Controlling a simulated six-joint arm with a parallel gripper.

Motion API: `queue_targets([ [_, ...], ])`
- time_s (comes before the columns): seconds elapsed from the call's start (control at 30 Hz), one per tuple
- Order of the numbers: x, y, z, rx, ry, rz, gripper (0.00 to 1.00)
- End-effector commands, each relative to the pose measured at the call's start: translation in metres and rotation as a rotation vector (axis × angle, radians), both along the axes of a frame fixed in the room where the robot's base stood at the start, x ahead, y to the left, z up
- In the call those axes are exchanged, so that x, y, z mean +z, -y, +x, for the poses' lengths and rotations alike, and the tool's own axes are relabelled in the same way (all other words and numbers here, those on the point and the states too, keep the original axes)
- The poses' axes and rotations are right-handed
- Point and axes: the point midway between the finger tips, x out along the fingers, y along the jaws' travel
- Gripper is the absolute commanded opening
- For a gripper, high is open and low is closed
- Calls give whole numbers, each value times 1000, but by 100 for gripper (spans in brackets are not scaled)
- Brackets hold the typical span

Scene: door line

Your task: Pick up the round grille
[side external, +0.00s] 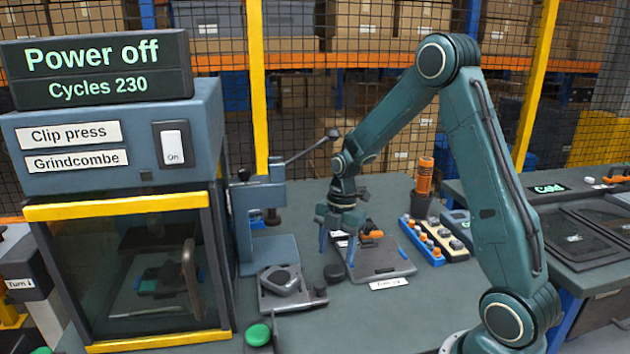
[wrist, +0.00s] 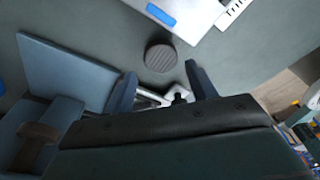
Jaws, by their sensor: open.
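The round grille (wrist: 160,57) is a dark, ribbed disc lying on the grey-green bench in the wrist view. In the side view it appears as a small dark disc (side external: 334,272) just left of a grey tray. My gripper (side external: 337,254) is open and empty, pointing down above the bench near the grille. In the wrist view its two blue fingers (wrist: 160,84) are spread, and the grille shows just beyond the gap between them, apart from both.
The grey tray (side external: 385,270) holds an orange-handled tool. A clip press stand (side external: 262,235) with a lever is to the left, beside a glazed cabinet (side external: 130,265). Small-part racks (side external: 436,240) stand to the right. The bench front is mostly clear.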

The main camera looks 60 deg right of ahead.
Motion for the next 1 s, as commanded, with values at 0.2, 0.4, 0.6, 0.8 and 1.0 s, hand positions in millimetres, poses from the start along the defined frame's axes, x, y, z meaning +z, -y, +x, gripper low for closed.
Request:
queue_targets([
  [0.2, -4, -1, -1, 0, -2, 1, 57],
  [0.4, -22, -4, -1, 0, -3, 1, 57],
  [0.6, -44, -7, -2, 0, -3, 1, 57],
  [0.8, -52, -8, -1, 0, -1, 0, 57],
  [1.0, -51, -8, -1, 0, 0, 0, 57],
])
